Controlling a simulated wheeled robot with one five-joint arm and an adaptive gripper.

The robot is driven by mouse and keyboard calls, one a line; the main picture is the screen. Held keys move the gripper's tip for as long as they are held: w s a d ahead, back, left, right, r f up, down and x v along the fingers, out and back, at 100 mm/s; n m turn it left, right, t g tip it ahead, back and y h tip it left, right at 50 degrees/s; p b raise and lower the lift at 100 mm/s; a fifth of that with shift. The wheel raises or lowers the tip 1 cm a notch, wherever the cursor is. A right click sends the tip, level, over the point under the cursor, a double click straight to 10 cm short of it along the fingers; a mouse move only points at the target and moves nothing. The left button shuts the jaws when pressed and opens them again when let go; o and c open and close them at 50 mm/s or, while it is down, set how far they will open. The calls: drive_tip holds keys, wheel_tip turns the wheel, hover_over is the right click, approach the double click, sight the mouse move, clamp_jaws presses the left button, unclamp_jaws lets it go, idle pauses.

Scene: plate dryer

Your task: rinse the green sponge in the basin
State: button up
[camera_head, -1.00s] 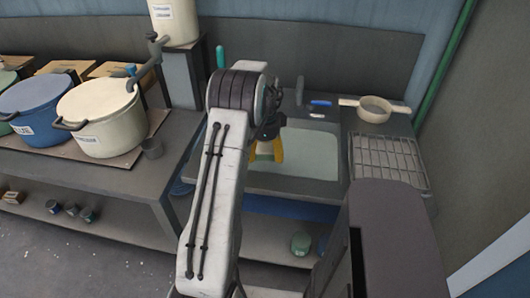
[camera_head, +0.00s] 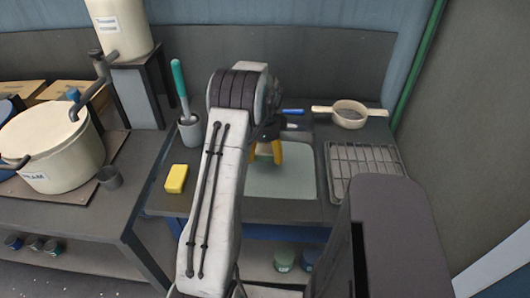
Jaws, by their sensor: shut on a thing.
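My gripper (camera_head: 266,157) has orange fingers pointing down over the back left part of the basin (camera_head: 280,185). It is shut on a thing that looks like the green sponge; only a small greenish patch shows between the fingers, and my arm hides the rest. The basin is a pale grey-green rectangle set in the dark counter. I cannot tell whether the sponge touches what is in the basin.
A yellow sponge (camera_head: 176,178) lies on the counter left of my arm, near a cup (camera_head: 190,132) holding a teal-handled brush. A wire rack (camera_head: 365,172) and a strainer (camera_head: 349,115) are on the right. A large cream pot (camera_head: 48,148) stands far left.

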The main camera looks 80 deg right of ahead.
drive_tip(key=shift+f+b, duration=4.3)
drive_tip(key=shift+f, duration=2.1)
drive_tip(key=shift+f, duration=0.1)
drive_tip(key=shift+d, duration=0.15)
